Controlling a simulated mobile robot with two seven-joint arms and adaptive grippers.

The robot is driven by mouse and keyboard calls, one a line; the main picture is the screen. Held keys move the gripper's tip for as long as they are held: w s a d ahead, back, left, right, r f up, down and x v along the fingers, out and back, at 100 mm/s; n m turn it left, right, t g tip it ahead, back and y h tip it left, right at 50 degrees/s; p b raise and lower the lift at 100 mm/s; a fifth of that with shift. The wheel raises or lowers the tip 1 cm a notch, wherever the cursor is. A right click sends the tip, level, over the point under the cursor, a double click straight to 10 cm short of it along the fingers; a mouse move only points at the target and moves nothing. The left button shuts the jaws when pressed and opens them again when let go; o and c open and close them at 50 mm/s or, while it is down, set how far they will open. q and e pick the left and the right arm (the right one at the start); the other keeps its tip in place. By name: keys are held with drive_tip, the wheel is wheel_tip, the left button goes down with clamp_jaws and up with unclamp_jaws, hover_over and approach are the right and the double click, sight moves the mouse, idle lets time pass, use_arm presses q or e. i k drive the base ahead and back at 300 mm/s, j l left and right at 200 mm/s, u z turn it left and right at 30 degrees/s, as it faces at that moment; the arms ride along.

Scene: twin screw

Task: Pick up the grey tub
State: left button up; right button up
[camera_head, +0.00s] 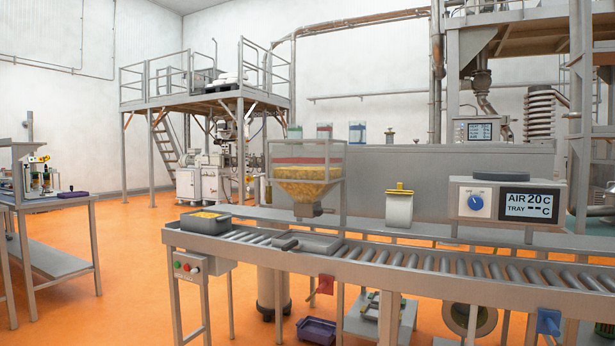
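A grey tub (204,226) with yellow material inside stands on the left end of the roller conveyor (430,270). To its right a shallow grey tray (318,246) lies on the rollers, below the hopper, with a dark handle-like part at its left side. Neither of my grippers is in view.
A clear hopper (306,175) with yellow material hangs above the conveyor. A white container (399,211) with a yellow top and a control box with an air/tray display (528,205) stand behind the conveyor. A purple crate (316,331) is on the floor. The rollers right of the tray are clear.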

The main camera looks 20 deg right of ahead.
sight(209, 222)
drive_tip(key=i+j+u, duration=0.35)
drive_tip(key=i, duration=0.2)
drive_tip(key=i+j, duration=0.25)
drive_tip(key=i, duration=0.45)
drive_tip(key=i+j+u, duration=0.15)
drive_tip(key=i, duration=0.6)
drive_tip(key=i+j, duration=0.2)
drive_tip(key=i, duration=0.5)
drive_tip(key=i+j+z, duration=0.1)
drive_tip(key=i+z, duration=0.15)
drive_tip(key=z, duration=0.2)
drive_tip(key=i+j+z, duration=0.25)
drive_tip(key=z, duration=0.2)
drive_tip(key=i+j+z, duration=0.25)
drive_tip(key=z, duration=0.2)
drive_tip(key=i+j+z, duration=0.1)
drive_tip(key=j+z, duration=0.35)
drive_tip(key=i+l, duration=0.05)
drive_tip(key=l, duration=0.05)
